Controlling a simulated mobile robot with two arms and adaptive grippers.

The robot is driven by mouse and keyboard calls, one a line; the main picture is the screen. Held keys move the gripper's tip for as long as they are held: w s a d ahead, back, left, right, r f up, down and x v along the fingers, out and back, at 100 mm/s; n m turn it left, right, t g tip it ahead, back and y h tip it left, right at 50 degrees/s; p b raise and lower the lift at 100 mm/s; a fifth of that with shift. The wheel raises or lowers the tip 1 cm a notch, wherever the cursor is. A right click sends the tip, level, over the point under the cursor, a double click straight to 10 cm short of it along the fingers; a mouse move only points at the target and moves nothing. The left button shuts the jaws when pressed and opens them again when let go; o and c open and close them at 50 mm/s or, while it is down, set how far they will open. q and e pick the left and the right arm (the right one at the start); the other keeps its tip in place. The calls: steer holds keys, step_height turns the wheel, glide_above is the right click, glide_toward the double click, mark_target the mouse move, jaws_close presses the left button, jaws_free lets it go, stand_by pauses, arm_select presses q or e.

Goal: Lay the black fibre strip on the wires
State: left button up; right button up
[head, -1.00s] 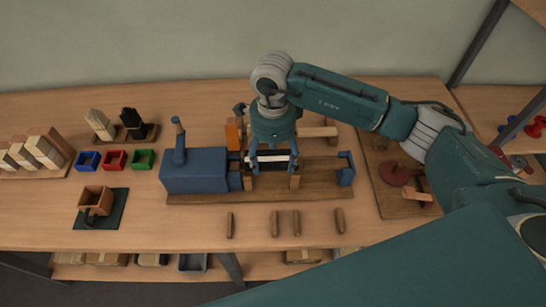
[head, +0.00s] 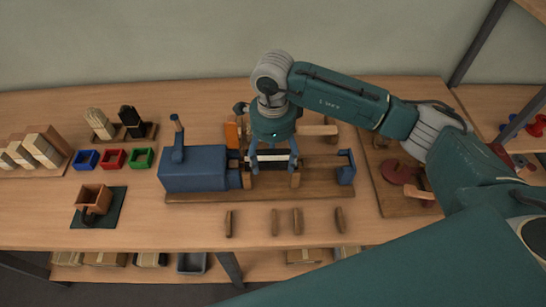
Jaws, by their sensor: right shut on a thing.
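My right gripper (head: 273,168) points down over the middle of a blue tufting machine (head: 193,169) on a wooden base (head: 215,195). It is shut on the black fibre strip (head: 272,152), a small dark band between its fingers. A pale strip shows just below the band. The wires are too small to make out, and the hand partly hides the spot, so I cannot tell whether the strip touches them. My left gripper is not in view.
Blue (head: 86,159), red (head: 112,158) and green (head: 140,158) bins stand at the left, near white (head: 99,122) and black (head: 131,120) fibre bundles. Several small wooden pegs lie in front of the machine. A board with a dark red disc (head: 394,173) is at the right.

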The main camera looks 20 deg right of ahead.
steer(key=shift+s+f, duration=0.3)
steer(key=shift+f, duration=0.3)
steer(key=o, duration=1.2)
steer(key=shift+w, duration=0.1)
steer(key=shift+o, duration=0.2)
steer(key=shift+w, duration=0.2)
steer(key=shift+a+r, duration=0.1)
steer(key=shift+r, duration=0.05)
steer(key=shift+r, duration=0.1)
steer(key=shift+w+r, duration=0.1)
steer(key=shift+r, duration=0.25)
step_height(320, 180, up, 11)
